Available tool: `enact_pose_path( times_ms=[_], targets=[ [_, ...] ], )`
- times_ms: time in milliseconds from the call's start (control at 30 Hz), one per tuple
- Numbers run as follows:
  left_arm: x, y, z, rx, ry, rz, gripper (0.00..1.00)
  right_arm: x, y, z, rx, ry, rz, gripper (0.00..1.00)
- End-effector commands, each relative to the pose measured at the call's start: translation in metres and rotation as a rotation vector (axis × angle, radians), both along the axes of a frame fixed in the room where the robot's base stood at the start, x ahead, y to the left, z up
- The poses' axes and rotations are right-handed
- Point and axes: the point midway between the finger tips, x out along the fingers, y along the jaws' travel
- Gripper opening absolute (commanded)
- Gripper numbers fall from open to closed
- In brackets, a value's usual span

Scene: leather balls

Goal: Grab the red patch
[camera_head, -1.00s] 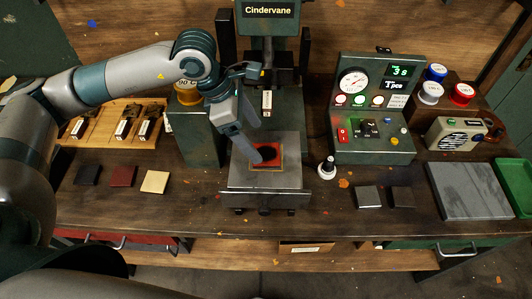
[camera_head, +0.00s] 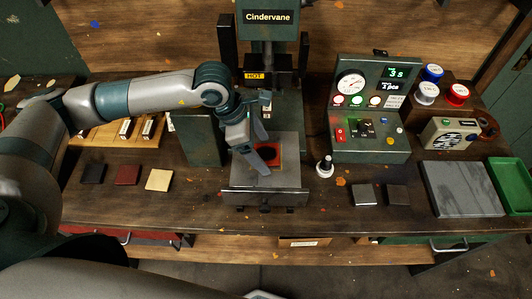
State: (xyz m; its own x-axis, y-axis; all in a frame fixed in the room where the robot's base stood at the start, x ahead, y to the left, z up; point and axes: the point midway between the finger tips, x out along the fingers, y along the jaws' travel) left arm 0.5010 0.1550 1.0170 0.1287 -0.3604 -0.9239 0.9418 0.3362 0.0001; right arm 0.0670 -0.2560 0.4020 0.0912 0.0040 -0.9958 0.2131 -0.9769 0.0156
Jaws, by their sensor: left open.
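A dark red square patch (camera_head: 128,174) lies flat on the bench at left, between a black patch (camera_head: 93,173) and a cream patch (camera_head: 159,180). Another square, red-orange with a dark middle (camera_head: 276,154), lies on the metal plate (camera_head: 290,177) of the press. My left gripper (camera_head: 264,166) is open over that plate, its fingers pointing down and covering part of the red-orange square. I cannot tell whether the fingers touch it. The left gripper is well to the right of the dark red patch. My right gripper is not in view.
The press (camera_head: 268,45) labelled Cindervane stands behind the plate with a lit HOT sign. A control box (camera_head: 370,110) is to its right. A small dark-and-white knob (camera_head: 325,167) stands beside the plate. Two dark squares (camera_head: 381,195), a grey slab (camera_head: 460,188) and a green tray (camera_head: 513,180) lie right.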

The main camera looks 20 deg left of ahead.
Motion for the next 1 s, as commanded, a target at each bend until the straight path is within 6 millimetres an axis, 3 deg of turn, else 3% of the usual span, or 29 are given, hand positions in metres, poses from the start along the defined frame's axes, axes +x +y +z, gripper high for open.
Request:
enact_pose_path(
  times_ms=[167, 333, 367, 767, 1000],
  targets=[
    [0.000, 0.000, 0.000, 0.000, 0.000, 0.000, 0.74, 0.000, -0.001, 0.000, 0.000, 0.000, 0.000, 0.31],
    [0.000, 0.000, 0.000, 0.000, 0.000, 0.000, 0.34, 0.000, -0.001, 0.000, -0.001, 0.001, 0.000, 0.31],
    [0.000, 0.000, 0.000, 0.000, 0.000, 0.000, 0.32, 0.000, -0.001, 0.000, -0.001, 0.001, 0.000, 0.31],
    [0.000, 0.000, 0.003, -0.001, 0.000, 0.000, 0.32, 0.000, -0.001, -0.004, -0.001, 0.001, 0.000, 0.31],
    [0.001, -0.001, 0.024, -0.001, -0.006, -0.001, 0.32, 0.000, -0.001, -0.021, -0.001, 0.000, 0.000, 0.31]
  ],
)
